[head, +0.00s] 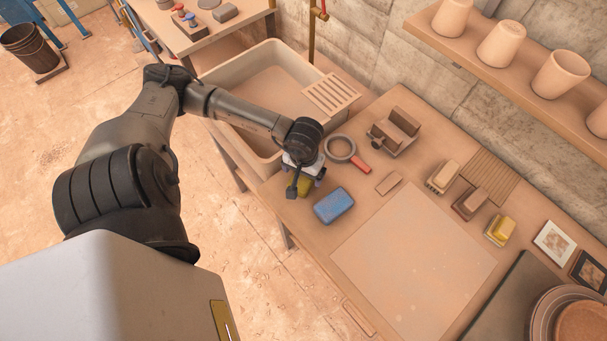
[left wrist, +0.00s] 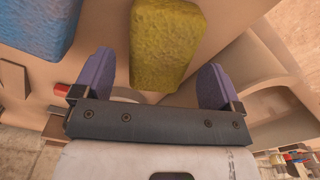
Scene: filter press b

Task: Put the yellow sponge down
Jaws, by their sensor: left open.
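The yellow sponge (head: 305,187) appears to rest on the wooden table at its left end, close to the sink, partly hidden under my left gripper (head: 298,184). In the left wrist view the sponge (left wrist: 167,45) lies between the two purple fingers of my left gripper (left wrist: 156,75). Gaps show on both sides of the sponge, so the fingers are open and apart from it. My right gripper is not in view.
A blue sponge (head: 333,205) lies just right of the yellow one. A round ring with a red handle (head: 341,148) lies behind it. The sink (head: 225,73) adjoins at the left. A large pale board (head: 415,262) covers the table's middle. Several blocks stand along the back.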

